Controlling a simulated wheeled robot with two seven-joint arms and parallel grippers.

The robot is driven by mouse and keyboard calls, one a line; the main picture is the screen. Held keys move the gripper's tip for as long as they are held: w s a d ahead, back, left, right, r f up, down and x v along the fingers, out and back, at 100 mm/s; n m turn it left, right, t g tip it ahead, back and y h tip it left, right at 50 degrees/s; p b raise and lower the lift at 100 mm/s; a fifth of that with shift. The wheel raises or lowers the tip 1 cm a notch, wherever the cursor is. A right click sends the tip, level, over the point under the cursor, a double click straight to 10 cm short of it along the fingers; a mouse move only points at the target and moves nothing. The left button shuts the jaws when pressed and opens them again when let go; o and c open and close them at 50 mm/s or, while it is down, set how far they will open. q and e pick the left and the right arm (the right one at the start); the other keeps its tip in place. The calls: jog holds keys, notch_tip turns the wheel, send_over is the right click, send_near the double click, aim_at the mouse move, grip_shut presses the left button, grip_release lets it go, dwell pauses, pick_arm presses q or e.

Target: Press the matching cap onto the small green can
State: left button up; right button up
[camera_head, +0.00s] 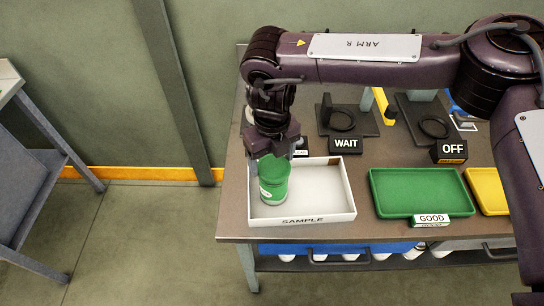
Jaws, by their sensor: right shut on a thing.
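The small green can (273,192), with a white patch on its side, is at the left end of the white SAMPLE tray (340,206) and looks upright. A green cap (274,168) is at its top, under my right gripper (273,152). My right gripper points down and is shut on the cap. The fingertips are partly hidden by the wrist. I cannot tell whether the cap is fully seated, or whether the can touches the tray floor. My left gripper is out of view.
A green GOOD tray (420,192) and a yellow tray (488,190) lie to the right. Black WAIT (346,144) and OFF (449,151) signs stand behind, near dark ring stands (342,121). The right part of the SAMPLE tray is empty. The table's left edge is close.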

jog(key=shift+f+b, duration=0.45)
jog(key=shift+f, duration=0.2)
dwell(0.9)
dwell(0.4)
jog(key=o, duration=1)
jog(key=shift+o, duration=0.2)
jog(key=shift+r, duration=0.25)
jog(key=shift+r+p, duration=1)
jog(key=shift+r, duration=0.3)
notch_tip(320, 180, up, 7)
jog(key=p, duration=0.4)
jog(key=shift+p, duration=0.35)
